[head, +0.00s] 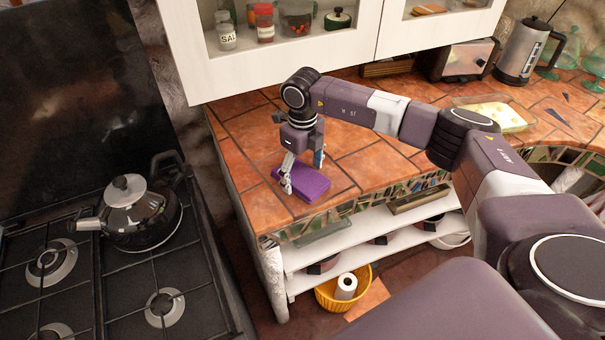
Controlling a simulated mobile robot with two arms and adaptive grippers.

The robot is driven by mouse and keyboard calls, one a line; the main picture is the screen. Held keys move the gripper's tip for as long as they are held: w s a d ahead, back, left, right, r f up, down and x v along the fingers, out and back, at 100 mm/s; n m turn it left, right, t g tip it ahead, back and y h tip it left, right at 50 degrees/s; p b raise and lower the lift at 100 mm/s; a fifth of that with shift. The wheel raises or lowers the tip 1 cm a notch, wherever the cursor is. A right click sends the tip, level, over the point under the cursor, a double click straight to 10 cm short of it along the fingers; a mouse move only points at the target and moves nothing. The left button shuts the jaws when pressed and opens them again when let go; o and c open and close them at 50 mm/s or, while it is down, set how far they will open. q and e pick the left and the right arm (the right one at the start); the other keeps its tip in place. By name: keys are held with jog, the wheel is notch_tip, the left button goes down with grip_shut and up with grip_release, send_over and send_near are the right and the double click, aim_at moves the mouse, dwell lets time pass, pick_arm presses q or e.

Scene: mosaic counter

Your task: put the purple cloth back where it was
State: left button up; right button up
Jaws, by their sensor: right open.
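The purple cloth (307,184) lies folded flat on the orange tiled counter (362,163), close to its front edge. My right gripper (302,178) points down over the cloth's left part, with its fingers spread open. One fingertip is at the cloth's left edge, and the other is behind it near the far side. I cannot tell whether the fingers touch the cloth. My left gripper is not in the head view.
A stove with a kettle (137,212) stands on the left, across a gap from the counter. A toaster (464,60), an electric kettle (524,50) and a glass dish (497,115) are at the back right. White cabinets hang above. A yellow basket (329,296) is below.

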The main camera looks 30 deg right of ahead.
aim_at(303, 177)
notch_tip(303, 177, up, 12)
jog(key=b, duration=0.3)
jog(key=shift+f, duration=0.15)
dwell(0.4)
